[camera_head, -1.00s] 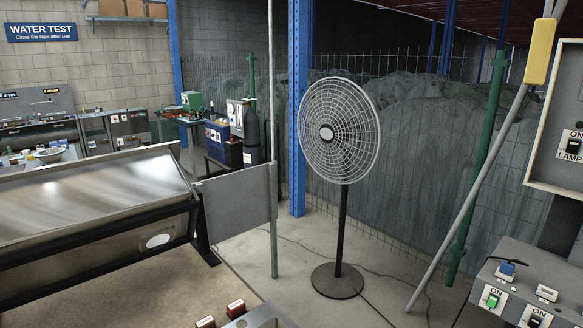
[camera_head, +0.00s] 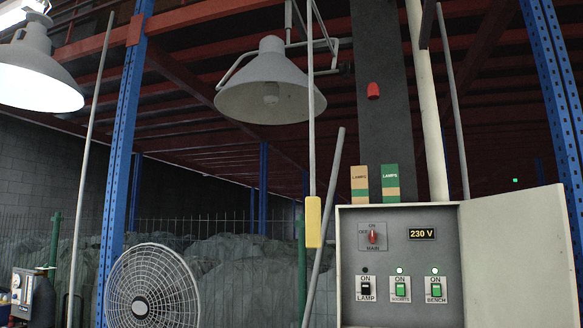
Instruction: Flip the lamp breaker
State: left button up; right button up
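The lamp breaker (camera_head: 366,287) is a black switch labelled LAMP at the lower left of the grey breaker box (camera_head: 400,220). The small light above it is dark. The two breakers to its right, sockets (camera_head: 400,288) and bench (camera_head: 436,289), are green, with green lights lit above them. A red main knob (camera_head: 373,237) and a 230 V display (camera_head: 422,234) sit higher in the box. The box door (camera_head: 515,255) stands open to the right. A hanging lamp (camera_head: 270,85) above is unlit. Neither of my grippers is in view.
A yellow pull handle (camera_head: 314,222) hangs on a rod left of the box. A fan (camera_head: 152,290) stands at lower left. Two LAMPS cartons (camera_head: 391,184) stand on top of the box. Another lamp (camera_head: 38,75) at upper left is lit. Blue posts (camera_head: 122,150) rise nearby.

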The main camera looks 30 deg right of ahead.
aim_at(366, 287)
jog(key=z, duration=1.5)
